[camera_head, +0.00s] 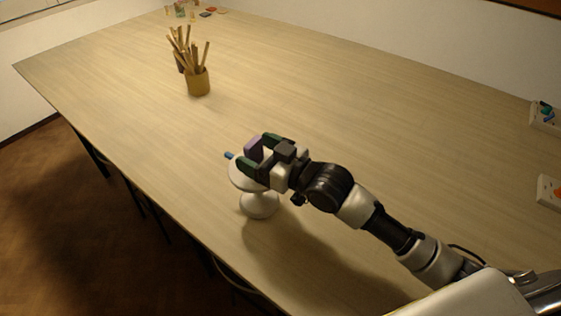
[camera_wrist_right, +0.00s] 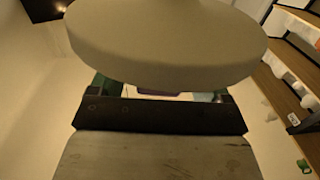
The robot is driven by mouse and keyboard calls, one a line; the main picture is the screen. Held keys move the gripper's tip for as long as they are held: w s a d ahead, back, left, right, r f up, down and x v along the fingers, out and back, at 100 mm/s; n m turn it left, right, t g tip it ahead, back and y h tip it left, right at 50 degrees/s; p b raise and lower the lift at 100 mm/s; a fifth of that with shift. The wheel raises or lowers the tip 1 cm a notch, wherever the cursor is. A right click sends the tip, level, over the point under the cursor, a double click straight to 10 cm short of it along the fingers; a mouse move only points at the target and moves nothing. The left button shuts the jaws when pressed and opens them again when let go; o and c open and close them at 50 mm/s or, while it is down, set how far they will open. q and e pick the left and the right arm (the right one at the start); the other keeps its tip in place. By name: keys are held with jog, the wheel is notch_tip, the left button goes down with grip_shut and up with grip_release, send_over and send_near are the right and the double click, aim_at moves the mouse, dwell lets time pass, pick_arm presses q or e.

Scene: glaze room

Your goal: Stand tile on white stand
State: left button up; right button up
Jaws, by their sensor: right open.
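The white stand (camera_head: 258,207) is a round disc on a stem and foot, near the table's front edge. A purple tile (camera_head: 253,147) shows at its top, between the dark green fingers of my right gripper (camera_head: 255,151). The right gripper is open, with a finger on either side of the tile. In the right wrist view the pale disc of the stand (camera_wrist_right: 165,45) fills the upper middle and hides most of the fingers. Only a sliver of the purple tile (camera_wrist_right: 156,92) shows below it. Whether the tile touches the disc is hidden. My left gripper is out of view.
A small blue object (camera_head: 229,155) lies just behind the stand. A tan cup of wooden sticks (camera_head: 198,84) stands farther back. White trays (camera_head: 548,190) with small coloured pieces sit at the right edge. The table's middle is clear.

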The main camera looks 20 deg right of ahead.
jog(key=b+v, duration=0.2)
jog(key=v, duration=0.9)
